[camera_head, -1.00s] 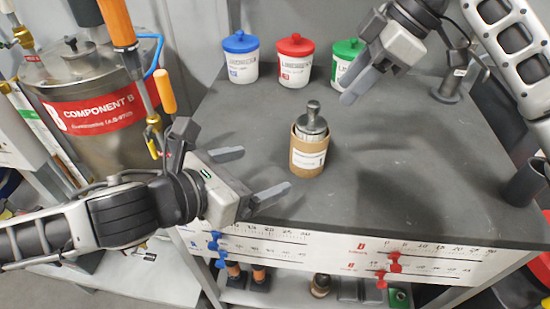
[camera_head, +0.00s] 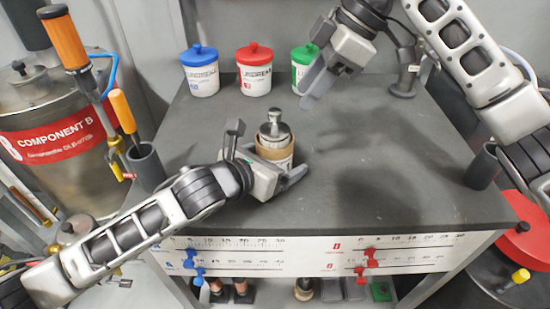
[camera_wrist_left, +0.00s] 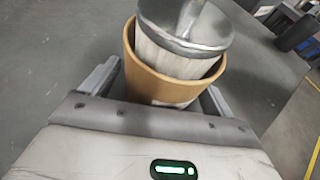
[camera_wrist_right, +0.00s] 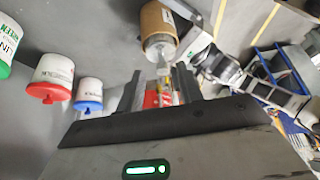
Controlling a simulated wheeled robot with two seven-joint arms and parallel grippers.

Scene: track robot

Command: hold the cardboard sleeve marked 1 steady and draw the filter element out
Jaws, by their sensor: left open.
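The cardboard sleeve (camera_head: 283,156) stands upright on the grey tabletop. The filter element (camera_head: 273,129), with a metal cap and knob, sticks up out of its top. In the left wrist view the sleeve (camera_wrist_left: 160,86) is a brown tube around the pale, metal-topped filter element (camera_wrist_left: 190,35). My left gripper (camera_head: 277,166) is open, with its fingers on either side of the sleeve; whether they touch it is unclear. The number on the sleeve cannot be read. My right gripper (camera_head: 312,88) is open and empty, above and behind the sleeve, to its right.
Lidded tubs, blue (camera_head: 201,72), red (camera_head: 255,70) and green (camera_head: 304,68), stand along the back of the table. A dark cup (camera_head: 483,167) is at the right edge. A large Component B drum (camera_head: 50,135) stands left. The tabletop right of the sleeve is clear.

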